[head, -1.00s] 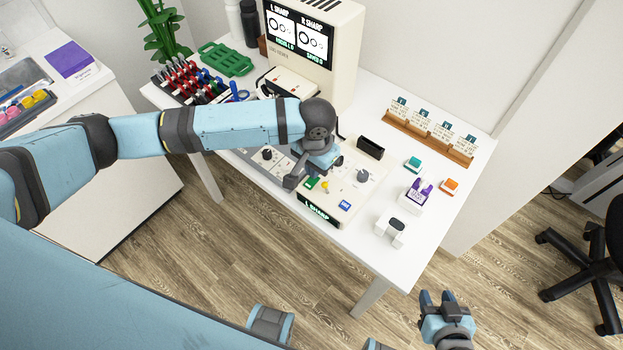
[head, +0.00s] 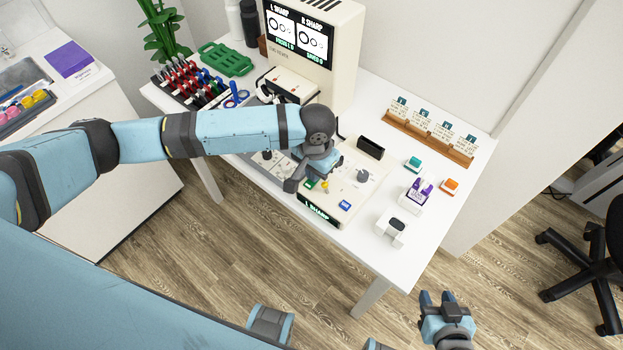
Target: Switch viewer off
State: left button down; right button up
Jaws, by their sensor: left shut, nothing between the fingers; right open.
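The viewer (head: 340,52) is a cream cabinet at the back of the white table, its screen (head: 299,38) lit with "L SHARP", "R SHARP" and ring figures. The control panel (head: 342,186) in front of it has dark knobs, a green button (head: 311,184), a yellow knob (head: 325,185) and a blue button (head: 345,205). Its front display reads "L SHARP". My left gripper (head: 292,186) is shut and empty, pointing down over the panel by the green button; I cannot tell if it touches. The arm hides part of the panel. My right gripper (head: 438,297) is open and empty, off the table's front edge.
A wooden card rack (head: 428,139), a black holder (head: 370,148), teal (head: 413,164) and orange (head: 450,186) blocks, a purple-topped holder (head: 417,196) and a white stand (head: 391,231) are at right. Trial lenses (head: 190,84) and a green rack (head: 226,59) are at left.

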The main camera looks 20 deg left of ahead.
pick_arm(q)
jog(key=shift+f, duration=0.35)
notch_tip(320, 180, up, 5)
jog(key=p, duration=0.6)
jog(key=shift+r+p, duration=0.2)
jog(key=shift+p, duration=0.15)
jog(key=shift+r+p, duration=0.85)
jog(key=shift+p, duration=0.35)
